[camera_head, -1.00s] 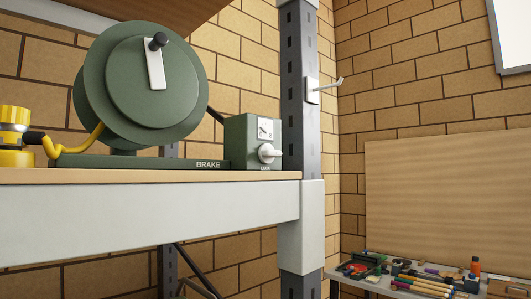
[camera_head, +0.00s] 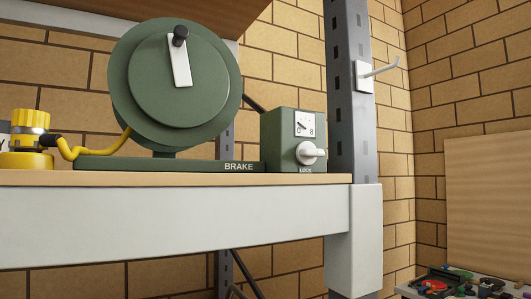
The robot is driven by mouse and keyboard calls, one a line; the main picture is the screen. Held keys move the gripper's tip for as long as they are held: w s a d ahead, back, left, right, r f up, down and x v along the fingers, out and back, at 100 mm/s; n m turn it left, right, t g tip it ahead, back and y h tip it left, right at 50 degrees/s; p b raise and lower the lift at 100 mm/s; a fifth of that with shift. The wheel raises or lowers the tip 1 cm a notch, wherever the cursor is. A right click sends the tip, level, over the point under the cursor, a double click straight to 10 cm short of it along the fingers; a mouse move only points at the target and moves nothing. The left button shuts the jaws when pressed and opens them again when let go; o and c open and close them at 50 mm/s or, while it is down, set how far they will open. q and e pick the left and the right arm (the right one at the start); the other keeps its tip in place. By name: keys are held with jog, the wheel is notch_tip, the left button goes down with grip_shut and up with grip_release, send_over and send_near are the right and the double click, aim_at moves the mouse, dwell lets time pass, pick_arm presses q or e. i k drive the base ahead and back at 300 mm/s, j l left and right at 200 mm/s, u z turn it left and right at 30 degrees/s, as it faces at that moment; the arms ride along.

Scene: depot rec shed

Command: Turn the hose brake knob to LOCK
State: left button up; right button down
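The white brake knob (camera_head: 308,153) is on the front of a small green box (camera_head: 280,140) at the right end of the shelf. Its lever points to the right. A small label below it appears to read LOCK. A white dial plate (camera_head: 305,124) with a pointer is above the knob. The green hose reel (camera_head: 180,95) with a white crank (camera_head: 179,62) stands left of the box, on a green base (camera_head: 150,163) marked BRAKE. Neither of my grippers is in view.
The shelf (camera_head: 150,222) has a pale front beam and a grey upright post (camera_head: 350,100) just right of the box. A white hook (camera_head: 382,68) sticks out from the post. A yellow hose fitting (camera_head: 27,140) stands at the left. A cluttered bench (camera_head: 460,285) is at lower right.

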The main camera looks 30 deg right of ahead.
aim_at(307, 154)
jog(key=l+u, duration=0.15)
jog(key=l, duration=0.25)
jog(key=l+u, duration=0.1)
jog(key=l, duration=0.35)
jog(key=k+l+u, duration=0.15)
jog(key=l, duration=0.25)
jog(key=l+u, duration=0.15)
jog(key=l, duration=0.25)
jog(key=k+l+u, duration=0.1)
jog(key=l, duration=0.3)
jog(key=k+l+u, duration=0.15)
jog(key=l, duration=0.2)
